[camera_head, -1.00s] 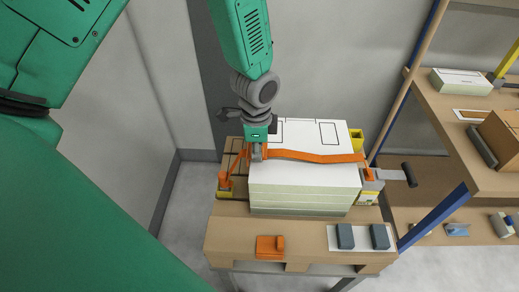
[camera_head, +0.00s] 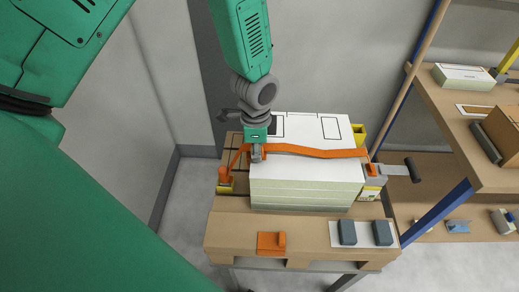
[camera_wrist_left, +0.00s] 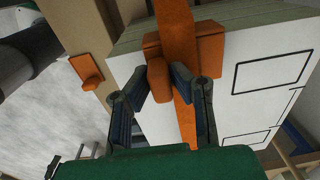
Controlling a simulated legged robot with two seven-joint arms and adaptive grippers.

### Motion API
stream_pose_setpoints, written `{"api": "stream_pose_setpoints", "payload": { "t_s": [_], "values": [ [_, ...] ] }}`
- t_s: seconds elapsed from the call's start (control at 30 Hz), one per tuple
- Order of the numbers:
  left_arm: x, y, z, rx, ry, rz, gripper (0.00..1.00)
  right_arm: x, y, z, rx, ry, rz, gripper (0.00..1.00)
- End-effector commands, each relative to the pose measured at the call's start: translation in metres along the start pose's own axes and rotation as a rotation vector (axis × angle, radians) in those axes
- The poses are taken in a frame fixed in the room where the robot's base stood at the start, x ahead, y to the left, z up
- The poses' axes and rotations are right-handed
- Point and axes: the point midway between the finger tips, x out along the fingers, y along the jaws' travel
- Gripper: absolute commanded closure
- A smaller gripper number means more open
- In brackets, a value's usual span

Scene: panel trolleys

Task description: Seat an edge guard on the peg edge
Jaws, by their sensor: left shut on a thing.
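My left gripper (camera_head: 257,155) is at the left edge of the panel stack (camera_head: 308,172). In the left wrist view its fingers (camera_wrist_left: 163,88) are shut on the tab of an orange edge guard (camera_wrist_left: 210,47). The guard lies at the stack's edge, with the orange strap (camera_wrist_left: 174,18) crossing it. I cannot tell whether it is fully seated. The strap (camera_head: 315,152) runs across the stack top to the ratchet on the right and down on the left to an orange peg (camera_head: 225,174). My right gripper is not in view.
A second orange guard (camera_head: 271,243) lies on the pallet's (camera_head: 228,228) front, beside two dark grey blocks (camera_head: 347,232) on a white sheet. The ratchet handle (camera_head: 412,170) sticks out at the right. A shelf (camera_head: 455,130) with boxes stands close on the right.

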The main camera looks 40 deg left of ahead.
Motion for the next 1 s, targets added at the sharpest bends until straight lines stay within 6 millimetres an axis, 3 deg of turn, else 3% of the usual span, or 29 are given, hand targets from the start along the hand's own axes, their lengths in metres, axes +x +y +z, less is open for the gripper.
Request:
{"api": "stream_pose_setpoints", "payload": {
  "t_s": [0.53, 0.57, 0.6, 1.0],
  "values": [
    [0.014, 0.001, -0.002, 0.0, -0.002, -0.002, 1.0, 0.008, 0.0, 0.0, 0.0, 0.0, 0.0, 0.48],
    [0.013, 0.001, -0.002, 0.0, -0.001, -0.002, 0.74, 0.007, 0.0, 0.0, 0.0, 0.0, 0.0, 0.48],
    [0.013, 0.001, -0.002, 0.0, -0.001, -0.002, 0.6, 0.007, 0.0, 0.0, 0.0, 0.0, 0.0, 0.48],
    [0.01, 0.001, -0.001, 0.0, -0.001, -0.001, 0.6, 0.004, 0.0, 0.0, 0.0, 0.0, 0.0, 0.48]
  ]
}}
